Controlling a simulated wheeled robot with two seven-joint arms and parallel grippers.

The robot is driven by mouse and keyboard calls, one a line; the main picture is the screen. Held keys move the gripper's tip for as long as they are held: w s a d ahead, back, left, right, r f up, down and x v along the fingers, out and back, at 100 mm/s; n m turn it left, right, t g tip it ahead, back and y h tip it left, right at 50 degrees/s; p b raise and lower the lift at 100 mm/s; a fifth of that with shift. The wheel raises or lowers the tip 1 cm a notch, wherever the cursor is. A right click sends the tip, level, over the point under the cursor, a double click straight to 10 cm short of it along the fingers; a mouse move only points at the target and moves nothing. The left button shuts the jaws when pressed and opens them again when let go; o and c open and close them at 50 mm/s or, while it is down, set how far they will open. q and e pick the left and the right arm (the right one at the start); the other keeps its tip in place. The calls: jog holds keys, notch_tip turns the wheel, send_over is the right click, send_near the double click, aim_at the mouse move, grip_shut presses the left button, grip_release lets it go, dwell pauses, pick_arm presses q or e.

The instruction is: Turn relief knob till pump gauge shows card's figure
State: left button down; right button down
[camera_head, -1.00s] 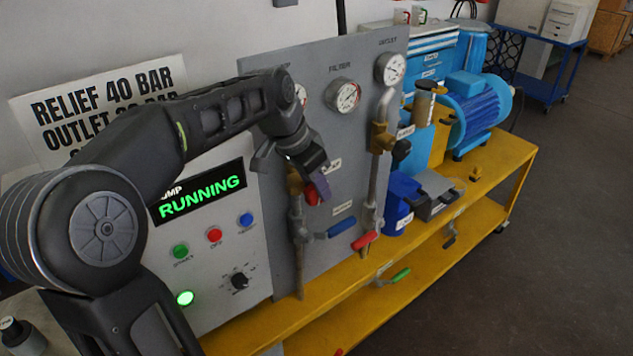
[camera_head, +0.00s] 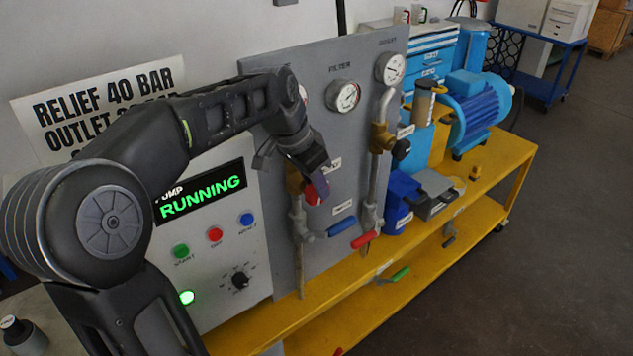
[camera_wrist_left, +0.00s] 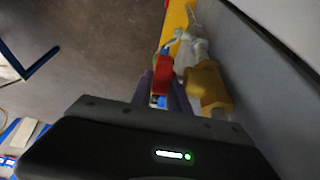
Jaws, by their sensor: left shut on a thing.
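My left gripper (camera_head: 318,192) is shut on the red relief knob (camera_head: 311,194) at the front of the grey panel (camera_head: 325,135). In the left wrist view, the red knob (camera_wrist_left: 162,72) sits between the two purple fingers (camera_wrist_left: 163,95), beside a brass valve body (camera_wrist_left: 207,84). The card (camera_head: 100,100) reads "RELIEF 40 BAR"; its outlet line is partly covered by my arm. The pump gauge (camera_head: 303,95) is almost wholly hidden behind my left wrist, so its needle cannot be read. My right gripper is not in view.
The filter gauge (camera_head: 343,96) and outlet gauge (camera_head: 390,69) are on the panel. Blue (camera_head: 342,227) and red (camera_head: 365,240) lever handles are below the knob. The pump display (camera_head: 201,196) reads "RUNNING". A blue motor (camera_head: 476,108) stands on the yellow bench (camera_head: 490,160).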

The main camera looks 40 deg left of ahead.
pick_arm(q)
jog(key=shift+w+d+r+g+p, duration=0.1)
jog(key=shift+r+g+p, duration=0.25)
jog(key=shift+p, duration=0.25)
jog(key=shift+w+f+g, duration=0.15)
jog(key=shift+f+g, duration=0.15)
jog(key=shift+g, duration=0.15)
jog(key=c, duration=1.5)
grip_release()
jog(key=shift+c, duration=0.2)
